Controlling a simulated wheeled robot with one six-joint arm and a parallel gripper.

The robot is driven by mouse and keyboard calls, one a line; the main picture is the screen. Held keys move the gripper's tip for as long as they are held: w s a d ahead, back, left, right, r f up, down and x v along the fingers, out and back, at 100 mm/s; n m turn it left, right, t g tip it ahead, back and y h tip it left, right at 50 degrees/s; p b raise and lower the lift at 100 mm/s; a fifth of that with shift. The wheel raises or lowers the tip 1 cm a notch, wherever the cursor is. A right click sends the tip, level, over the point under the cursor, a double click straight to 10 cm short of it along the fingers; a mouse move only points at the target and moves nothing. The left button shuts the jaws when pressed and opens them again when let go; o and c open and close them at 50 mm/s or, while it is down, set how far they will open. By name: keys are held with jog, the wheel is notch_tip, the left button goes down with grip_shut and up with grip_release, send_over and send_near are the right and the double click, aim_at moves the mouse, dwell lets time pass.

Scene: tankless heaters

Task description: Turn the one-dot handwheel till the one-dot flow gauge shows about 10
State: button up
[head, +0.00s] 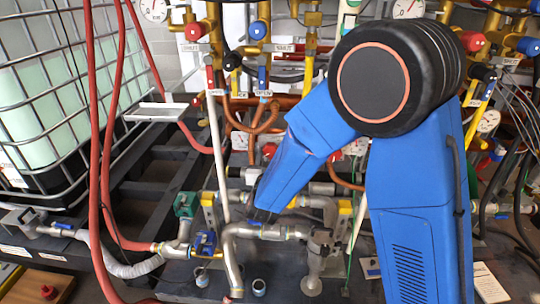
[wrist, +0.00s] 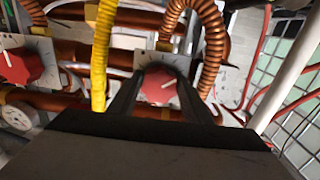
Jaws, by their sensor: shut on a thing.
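In the wrist view, a red handwheel (wrist: 158,88) with a white pointer mark sits in front of a pale plate. My gripper (wrist: 160,70) has its two dark fingers on either side of this handwheel and is shut on it. A second red handwheel (wrist: 24,66) on its own plate is at the left, apart from the fingers. A round gauge (wrist: 20,115) shows partly below it; its reading is too small to tell. I cannot make out dot marks on the handwheels or gauges. In the head view, my blue arm hides the gripper and the held handwheel.
In the wrist view, a yellow hose (wrist: 102,55) and a corrugated copper pipe (wrist: 214,45) run close beside the fingers. In the head view, red hoses (head: 95,130) hang at the left before a caged tank (head: 40,110). Grey pipework (head: 232,250) crowds the lower middle.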

jog(key=o, duration=0.8)
jog(key=s, duration=1.7)
jog(key=shift+s+a, duration=0.25)
jog(key=shift+a, duration=0.05)
